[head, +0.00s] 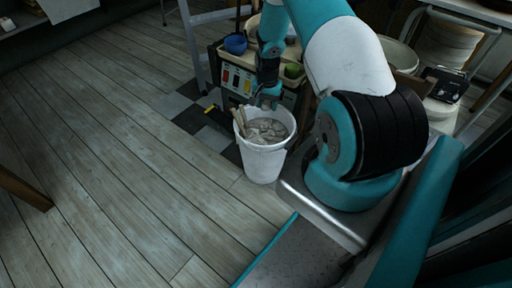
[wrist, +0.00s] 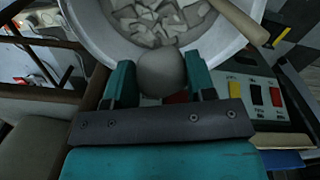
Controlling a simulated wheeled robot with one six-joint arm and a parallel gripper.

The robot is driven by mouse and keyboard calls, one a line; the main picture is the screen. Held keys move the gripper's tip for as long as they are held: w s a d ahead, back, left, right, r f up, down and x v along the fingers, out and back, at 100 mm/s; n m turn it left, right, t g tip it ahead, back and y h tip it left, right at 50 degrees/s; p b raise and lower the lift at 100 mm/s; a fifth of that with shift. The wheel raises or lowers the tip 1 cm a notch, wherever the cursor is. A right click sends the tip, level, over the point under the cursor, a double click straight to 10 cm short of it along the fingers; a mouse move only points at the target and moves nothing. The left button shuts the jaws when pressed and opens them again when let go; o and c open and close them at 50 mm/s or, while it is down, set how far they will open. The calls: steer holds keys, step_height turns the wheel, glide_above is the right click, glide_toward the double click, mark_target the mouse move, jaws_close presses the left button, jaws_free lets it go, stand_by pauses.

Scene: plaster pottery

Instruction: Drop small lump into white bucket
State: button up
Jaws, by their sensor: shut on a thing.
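The small lump (wrist: 161,72) is grey and rounded, and it sits between the two teal fingers of my gripper (wrist: 160,84) in the wrist view. My gripper (head: 268,98) is shut on it. In the head view, the gripper is over the back part of the white bucket (head: 262,165). In the wrist view, the bucket's rim (wrist: 86,35) lies just beyond the fingertips. The bucket holds pale broken pieces and wooden handles stick up at its left side in the head view. The lump is hard to make out in the head view.
A cart with coloured switches (head: 237,80) stands just behind the bucket, with a blue bowl (head: 236,45) and a green bowl (head: 293,71) on it. A yellow-handled tool (head: 211,109) lies on the checkered floor patch.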

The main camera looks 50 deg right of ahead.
steer(key=shift+d+f+b, duration=0.15)
steer(key=shift+f+b, duration=0.25)
steer(key=shift+f, duration=0.15)
step_height(320, 180, down, 5)
steer(key=b, duration=0.4)
steer(key=shift+d+f, duration=0.1)
steer(key=o, duration=1)
step_height(320, 180, up, 18)
steer(key=p, duration=0.5)
steer(key=shift+w+f, duration=0.1)
steer(key=shift+f, duration=0.1)
